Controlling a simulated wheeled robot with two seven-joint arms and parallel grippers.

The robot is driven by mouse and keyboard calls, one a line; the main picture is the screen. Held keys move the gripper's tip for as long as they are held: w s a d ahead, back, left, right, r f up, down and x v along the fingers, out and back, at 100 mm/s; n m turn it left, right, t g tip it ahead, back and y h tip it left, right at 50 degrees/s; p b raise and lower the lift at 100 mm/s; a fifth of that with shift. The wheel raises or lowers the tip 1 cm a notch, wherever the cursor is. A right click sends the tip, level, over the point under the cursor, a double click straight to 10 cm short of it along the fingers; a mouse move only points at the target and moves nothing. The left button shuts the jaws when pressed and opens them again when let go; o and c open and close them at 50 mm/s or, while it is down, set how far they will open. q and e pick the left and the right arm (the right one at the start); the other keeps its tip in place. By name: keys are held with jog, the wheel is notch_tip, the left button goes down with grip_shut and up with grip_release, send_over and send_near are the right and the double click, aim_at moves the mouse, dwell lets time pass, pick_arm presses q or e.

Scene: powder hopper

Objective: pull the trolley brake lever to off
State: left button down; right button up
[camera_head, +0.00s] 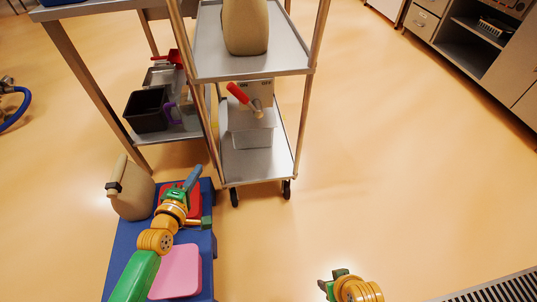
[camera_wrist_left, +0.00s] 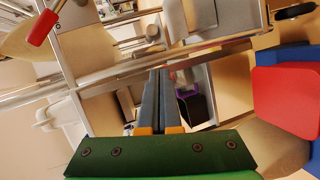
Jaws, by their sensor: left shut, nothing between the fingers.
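The steel trolley (camera_head: 250,165) stands upright at centre, with an upper and a lower shelf. Its brake lever (camera_head: 238,93) has a red handle pointing up and left from a brass-coloured pivot, in front of a small labelled plate (camera_head: 267,86) whose text is too small to read. In the left wrist view a red handle (camera_wrist_left: 42,27) shows at upper left. My left gripper (camera_head: 193,177) is shut and empty, below and left of the lever, apart from it. Its fingers (camera_wrist_left: 158,100) lie together in the wrist view. My right gripper (camera_head: 333,282) is at the bottom edge, its jaws unclear.
A tan sack (camera_head: 245,25) stands on the trolley's upper shelf. A steel table (camera_head: 75,70) at left holds a black bin (camera_head: 147,110) on its lower shelf. A blue platform (camera_head: 125,240) carries another tan container (camera_head: 133,195) and a pink pad (camera_head: 178,272). Floor at right is clear.

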aim_at(245, 97)
jog(key=b+x, duration=0.4)
jog(key=b, duration=0.3)
pick_arm(q)
jog(key=d+r+n+t+h+b, duration=0.2)
jog(key=d+r+n+t+h, duration=0.15)
jog(key=r+n+t, duration=0.4)
jog(key=w+d+r+m+g, duration=0.1)
jog(key=w+d+r, duration=0.1)
jog(key=w, duration=0.3)
jog(key=w+d+r+b, duration=0.1)
jog(key=w+d+r, duration=0.2)
jog(key=w+r, duration=0.2)
jog(key=shift+w+m+g+h, duration=0.35)
jog(key=shift+w, duration=0.05)
pick_arm(e)
jog(key=w+a+r+t+y, duration=0.1)
jog(key=w+a+r+t, duration=0.1)
jog(key=w+r+t, duration=0.5)
jog(key=shift+w+a+r+t+y, duration=0.4)
jog(key=shift+w+r, duration=0.5)
jog(key=shift+w, duration=0.25)
pick_arm(q)
jog(key=shift+d, duration=0.1)
